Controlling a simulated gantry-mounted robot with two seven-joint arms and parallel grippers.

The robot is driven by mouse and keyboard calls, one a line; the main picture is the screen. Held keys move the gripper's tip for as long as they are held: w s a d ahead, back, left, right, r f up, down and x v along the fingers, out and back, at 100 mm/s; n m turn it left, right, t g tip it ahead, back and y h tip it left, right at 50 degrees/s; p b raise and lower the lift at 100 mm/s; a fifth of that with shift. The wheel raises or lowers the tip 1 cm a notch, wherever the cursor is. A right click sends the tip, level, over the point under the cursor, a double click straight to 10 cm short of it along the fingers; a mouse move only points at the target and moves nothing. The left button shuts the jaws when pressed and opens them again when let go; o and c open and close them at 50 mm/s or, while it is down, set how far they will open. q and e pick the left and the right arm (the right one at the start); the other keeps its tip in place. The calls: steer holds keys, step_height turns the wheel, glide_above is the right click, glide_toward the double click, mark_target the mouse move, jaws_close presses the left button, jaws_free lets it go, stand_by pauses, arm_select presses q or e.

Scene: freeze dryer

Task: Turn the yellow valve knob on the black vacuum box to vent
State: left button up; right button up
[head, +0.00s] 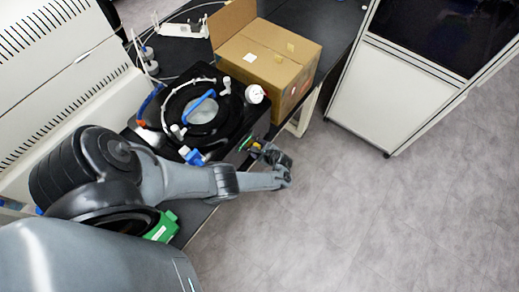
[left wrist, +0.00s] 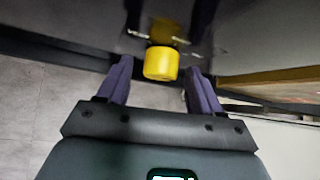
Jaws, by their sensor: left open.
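The yellow valve knob (left wrist: 161,63) sticks out from the dark face of the black vacuum box (left wrist: 225,25) in the left wrist view. My left gripper (left wrist: 158,85) is open, with one finger on each side of the knob and gaps between. In the head view the black vacuum box (head: 170,115) stands on the dark bench, with a round lid and a blue handle on top. My left gripper (head: 274,157) is at the box's front right side there. A small yellow spot shows beside it, largely hidden by the gripper. My right gripper is not in view.
An open cardboard box (head: 270,60) stands on the bench behind the vacuum box. A white cabinet (head: 380,95) with a dark top panel stands at the upper right. Tubes and small fittings surround the lid. The grey floor (head: 370,210) in front is clear.

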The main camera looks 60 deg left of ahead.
arm_select(q)
steer(key=c, duration=1.1)
steer(key=shift+o, duration=0.2)
steer(key=shift+s+t, duration=0.1)
steer(key=shift+t, duration=0.2)
steer(key=shift+s+d+f+n+t+y+b, duration=0.1)
steer(key=shift+f+n+t+y+b, duration=0.4)
steer(key=shift+n+y+b, duration=3.6)
steer(key=shift+w+a+f+n+t+y+b, duration=0.2)
steer(key=shift+n+t+y+b, duration=1.1)
steer(key=shift+b, duration=5.65)
steer(key=shift+s+d+f+n+t+y+b, duration=0.3)
steer(key=shift+n+y+b, duration=1.7)
steer(key=shift+n+b, duration=2.45)
steer(key=shift+w+a+m+b, duration=0.1)
steer(key=shift+m+b, duration=0.85)
steer(key=shift+b, duration=0.05)
